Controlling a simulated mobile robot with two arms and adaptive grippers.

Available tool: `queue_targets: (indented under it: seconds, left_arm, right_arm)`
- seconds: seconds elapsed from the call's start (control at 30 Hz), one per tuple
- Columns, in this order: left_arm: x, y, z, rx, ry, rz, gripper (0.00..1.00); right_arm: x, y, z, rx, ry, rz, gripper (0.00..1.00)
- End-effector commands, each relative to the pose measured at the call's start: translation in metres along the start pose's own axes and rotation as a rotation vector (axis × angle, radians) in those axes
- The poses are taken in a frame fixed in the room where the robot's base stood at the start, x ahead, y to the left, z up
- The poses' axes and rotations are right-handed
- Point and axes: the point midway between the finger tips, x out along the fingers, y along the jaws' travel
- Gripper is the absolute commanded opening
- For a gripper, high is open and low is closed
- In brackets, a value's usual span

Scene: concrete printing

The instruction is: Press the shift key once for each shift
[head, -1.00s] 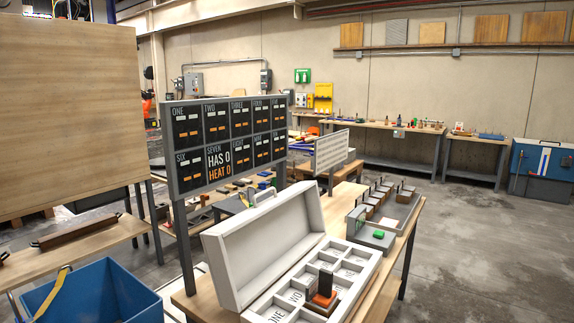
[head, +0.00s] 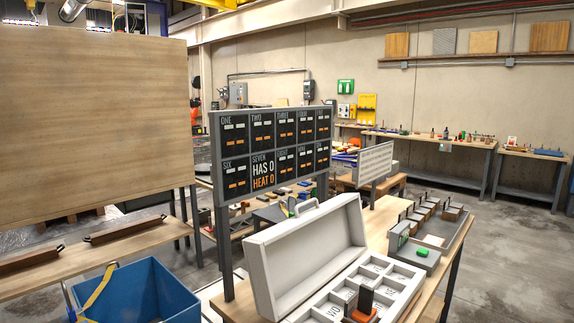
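A grey box with a green key (head: 422,252) on top stands on the wooden table, right of the open white case; I see no lettering on the key. A green part (head: 403,229) shows on a grey upright just behind it. A dark board (head: 275,150) shows panels labelled with number words. The SEVEN panel (head: 263,168) reads "HAS 0" and "HEAT 0"; the other panels show short dashes. Neither of my grippers is in view.
The open white case (head: 312,250) has labelled compartments; a dark block on an orange base (head: 362,303) stands in it. A grey tray (head: 432,236) with several small blocks lies behind the green key. A blue bin (head: 150,290) is at lower left. Free floor (head: 510,260) lies to the right.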

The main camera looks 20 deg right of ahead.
Motion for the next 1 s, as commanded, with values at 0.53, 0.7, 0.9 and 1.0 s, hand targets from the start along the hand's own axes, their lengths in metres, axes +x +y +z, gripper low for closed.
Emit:
queue_targets:
  seconds: [0.53, 0.7, 0.9, 1.0]
  left_arm:
    - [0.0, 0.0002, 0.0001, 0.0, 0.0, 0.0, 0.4]
    - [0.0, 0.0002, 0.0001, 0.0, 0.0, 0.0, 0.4]
    - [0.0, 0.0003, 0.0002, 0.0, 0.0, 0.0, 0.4]
    - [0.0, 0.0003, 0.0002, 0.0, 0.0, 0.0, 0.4]
  right_arm:
    - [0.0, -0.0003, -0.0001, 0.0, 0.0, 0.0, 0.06]
    - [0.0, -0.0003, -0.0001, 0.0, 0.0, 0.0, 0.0]
    - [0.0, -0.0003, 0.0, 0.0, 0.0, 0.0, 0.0]
    - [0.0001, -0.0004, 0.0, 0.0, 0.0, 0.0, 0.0]
